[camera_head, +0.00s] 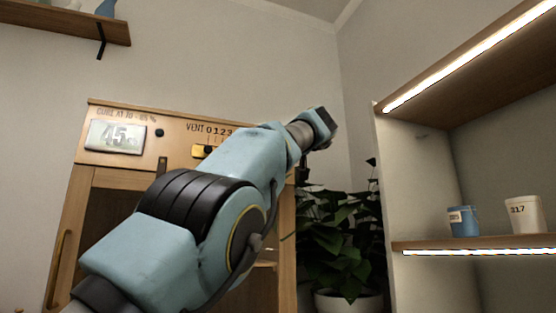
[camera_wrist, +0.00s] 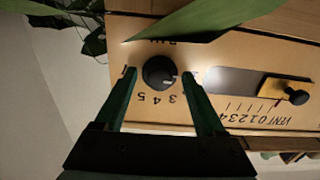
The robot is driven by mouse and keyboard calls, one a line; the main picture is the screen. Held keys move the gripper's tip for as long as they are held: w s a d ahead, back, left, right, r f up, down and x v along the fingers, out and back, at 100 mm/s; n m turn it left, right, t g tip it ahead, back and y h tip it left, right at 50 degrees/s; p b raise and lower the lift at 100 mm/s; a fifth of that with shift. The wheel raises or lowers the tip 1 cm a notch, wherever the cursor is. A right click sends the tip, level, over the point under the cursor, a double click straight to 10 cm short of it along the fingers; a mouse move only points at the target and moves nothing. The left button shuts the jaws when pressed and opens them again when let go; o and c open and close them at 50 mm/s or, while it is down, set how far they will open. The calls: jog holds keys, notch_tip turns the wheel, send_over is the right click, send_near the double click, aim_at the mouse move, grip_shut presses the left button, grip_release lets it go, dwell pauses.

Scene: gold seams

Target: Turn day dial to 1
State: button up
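The day dial (camera_wrist: 158,72) is a round black knob on the wooden panel in the wrist view. A short light mark on it points to the lower right of the picture, roughly toward the 3 side. Printed 3, 4 and 5 show below it; the 1 and 2 cannot be made out. My gripper (camera_wrist: 158,76) is open, one finger on each side of the dial; I cannot tell whether either finger touches it. In the head view my gripper (camera_head: 305,172) is small and dark beyond my arm, and the dial is hidden.
A vent slider (camera_wrist: 287,90) with a yellow plate and black knob lies right of the dial. Green leaves (camera_wrist: 205,22) cross the top of the wrist view. The wooden cabinet (camera_head: 91,131) has a display (camera_head: 117,136). A potted plant (camera_head: 340,235) and shelf (camera_head: 470,243) stand right.

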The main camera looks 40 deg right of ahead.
jog(key=shift+s, duration=0.1)
jog(key=b+v, duration=0.4)
jog(key=v, duration=0.6)
jog(key=shift+s+a+b, duration=0.15)
jog(key=shift+s+b, duration=0.15)
jog(key=shift+b, duration=0.05)
